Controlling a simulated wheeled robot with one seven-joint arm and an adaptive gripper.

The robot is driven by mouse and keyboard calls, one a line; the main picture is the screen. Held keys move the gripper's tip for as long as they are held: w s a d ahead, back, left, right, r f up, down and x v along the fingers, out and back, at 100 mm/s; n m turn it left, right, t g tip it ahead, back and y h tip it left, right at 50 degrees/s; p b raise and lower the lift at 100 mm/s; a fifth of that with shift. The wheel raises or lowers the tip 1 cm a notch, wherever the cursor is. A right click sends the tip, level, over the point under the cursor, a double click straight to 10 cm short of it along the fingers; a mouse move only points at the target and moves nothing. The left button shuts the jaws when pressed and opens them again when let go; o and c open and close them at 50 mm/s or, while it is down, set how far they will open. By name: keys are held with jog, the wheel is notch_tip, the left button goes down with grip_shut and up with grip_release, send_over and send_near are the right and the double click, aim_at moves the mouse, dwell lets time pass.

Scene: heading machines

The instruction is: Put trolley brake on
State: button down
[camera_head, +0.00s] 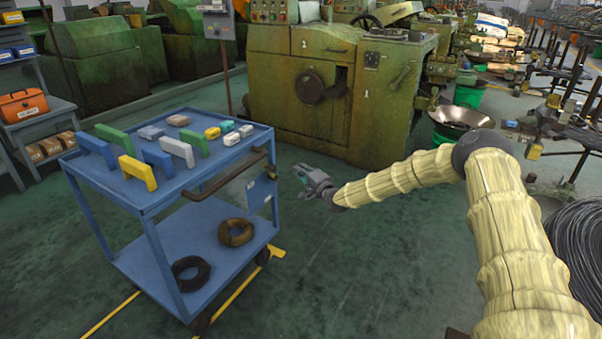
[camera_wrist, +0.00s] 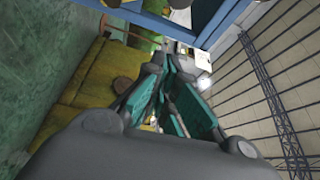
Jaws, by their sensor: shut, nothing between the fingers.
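The blue trolley (camera_head: 140,185) stands left of centre in the head view, with a dark push handle (camera_head: 228,175) along its right side. Its caster wheels (camera_head: 262,256) show at the lower right. I cannot make out which part is the brake. My gripper (camera_head: 302,176) is right of the trolley, apart from its right end, at about the height of the handle. Its fingers (camera_wrist: 172,98) are together and empty in the wrist view. A blue trolley edge (camera_wrist: 150,17) crosses the top of that view.
Coloured blocks (camera_head: 138,172) lie on the trolley's top and two dark rings (camera_head: 236,232) on its lower shelf. A green machine (camera_head: 300,95) stands behind. A metal bowl (camera_head: 461,117) is at the right. The green floor (camera_head: 340,265) between trolley and arm is clear.

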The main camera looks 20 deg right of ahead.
jog(key=w+a, duration=0.4)
jog(key=shift+w+a+b, duration=0.3)
jog(key=shift+a, duration=0.1)
dwell(0.5)
jog(key=shift+f, duration=0.1)
jog(key=shift+s+a+n+b, duration=0.2)
jog(key=shift+a+n+b, duration=0.1)
jog(key=shift+n+b, duration=0.15)
jog(key=shift+f, duration=0.1)
jog(key=s+a+f+n+t+y+b, duration=0.1)
jog(key=s+a+f+n+y+b, duration=0.1)
jog(key=n, duration=0.5)
jog(key=s+a+f+n+t+y+b, duration=0.1)
jog(key=a+f+n+y+b, duration=0.1)
jog(key=f+n+y+b, duration=0.2)
jog(key=shift+s+a+n+y+b, duration=0.3)
jog(key=shift+s+a+n+b, duration=0.1)
jog(key=shift+n+b, duration=1.1)
